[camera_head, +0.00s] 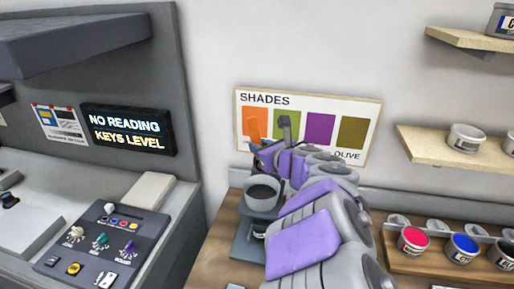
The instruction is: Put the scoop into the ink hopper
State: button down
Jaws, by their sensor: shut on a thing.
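My purple and grey arm reaches from the lower right to the middle, and my gripper (272,152) is at its far end, in front of the shades board. My gripper is shut on the scoop, which is mostly hidden; a slim grey upright piece (286,128) at the jaws may be part of it. The ink hopper seems to be the grey round bowl with a dark inside (262,203), on top of a grey stand. It is just below and left of my gripper, apart from it. My arm covers the stand's right side.
A rack (400,262) with red, blue and black ink pots is at the right. A control panel (92,246) and lit sign (127,130) are left. Shelves (445,147) jut from the wall at right.

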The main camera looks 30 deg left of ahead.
jog(key=shift+d, duration=0.5)
jog(key=f+b, duration=0.1)
jog(key=f, duration=0.1)
jog(key=a+f+b, duration=0.1)
jog(key=f+b, duration=0.1)
jog(key=a+f+b, duration=0.1)
jog(key=f, duration=0.1)
jog(key=shift+a, duration=0.1)
jog(key=d+f+b, duration=0.1)
jog(key=b, duration=0.1)
jog(key=f+b, duration=0.2)
jog(key=d+f+b, duration=0.1)
jog(key=b, duration=0.1)
jog(key=shift+d+f, duration=0.3)
jog(key=shift+f, duration=0.1)
jog(key=shift+s+a+f, duration=0.1)
jog(key=shift+a+f, duration=0.05)
jog(key=shift+a, duration=0.6)
jog(key=shift+d+r, duration=0.25)
jog(key=shift+d, duration=0.6)
jog(key=shift+a+f, duration=0.1)
jog(key=shift+a, duration=0.45)
notch_tip(320, 180, up, 10)
jog(key=p, duration=0.7)
jog(key=shift+d+r+p, duration=0.15)
jog(key=shift+r+p, duration=0.25)
jog(key=shift+p, duration=0.05)
jog(key=shift+d, duration=0.15)
